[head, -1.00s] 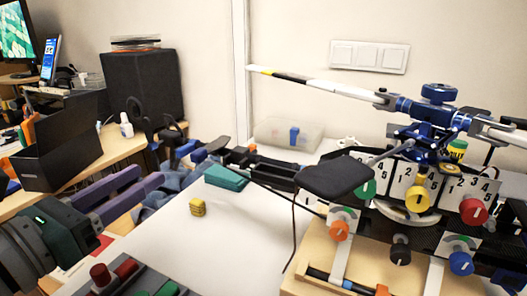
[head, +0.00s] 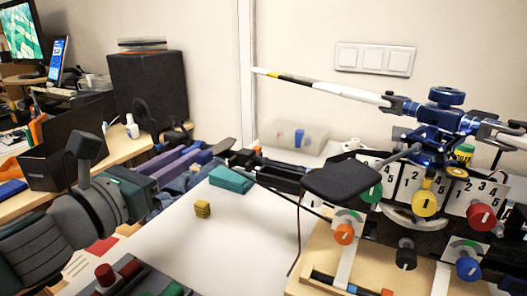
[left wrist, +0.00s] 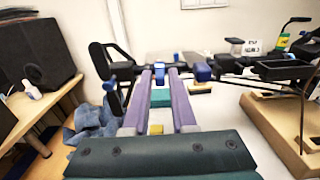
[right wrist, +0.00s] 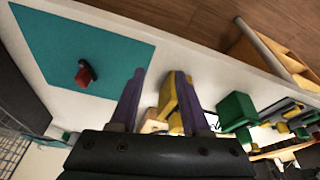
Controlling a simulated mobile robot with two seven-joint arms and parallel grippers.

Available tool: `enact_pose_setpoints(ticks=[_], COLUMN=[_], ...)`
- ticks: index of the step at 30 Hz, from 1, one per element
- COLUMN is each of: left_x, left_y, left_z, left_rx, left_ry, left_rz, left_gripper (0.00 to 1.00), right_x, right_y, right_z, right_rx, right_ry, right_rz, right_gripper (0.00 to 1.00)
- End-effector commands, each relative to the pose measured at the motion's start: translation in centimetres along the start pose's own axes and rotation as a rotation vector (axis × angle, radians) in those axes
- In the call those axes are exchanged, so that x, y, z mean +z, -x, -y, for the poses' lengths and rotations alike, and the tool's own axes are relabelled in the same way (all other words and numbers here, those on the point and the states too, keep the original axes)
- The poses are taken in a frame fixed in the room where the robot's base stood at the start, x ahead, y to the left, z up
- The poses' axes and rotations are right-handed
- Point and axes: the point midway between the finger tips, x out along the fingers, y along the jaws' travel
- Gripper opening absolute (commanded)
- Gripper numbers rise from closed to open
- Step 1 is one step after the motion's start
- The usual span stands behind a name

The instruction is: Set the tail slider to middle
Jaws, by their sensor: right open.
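The helicopter rig with its blue rotor head (head: 440,118) stands at the right of the head view on a wooden base. Its front carries colored knobs and number cards.
A teal block (head: 231,180) and a small yellow block (head: 203,209) lie on the white table (head: 245,235). A clear box (head: 290,137) stands at the back. Red and green knobs (head: 130,268) are at the lower left. A black pad (head: 345,180) overhangs the rig's left side.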

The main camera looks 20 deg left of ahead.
Motion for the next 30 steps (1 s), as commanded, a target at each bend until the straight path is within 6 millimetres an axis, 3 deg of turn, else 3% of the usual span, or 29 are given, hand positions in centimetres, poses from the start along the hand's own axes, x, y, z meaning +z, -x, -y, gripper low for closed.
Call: enact_pose_setpoints(ticks=[6,30], left_x=[0.00,0.00], left_y=[0.02,0.02], left_z=[0.01,0.01], left_rx=[0.000,0.000], left_ry=[0.000,0.000], left_rz=[0.000,0.000], left_gripper=[0.00,0.00], right_x=[0.00,0.02], right_y=[0.00,-0.01], right_z=[0.01,0.03], right_rx=[0.000,-0.001], right_ry=[0.000,0.000], right_rz=[0.000,0.001], right_gripper=[0.47,0.47])
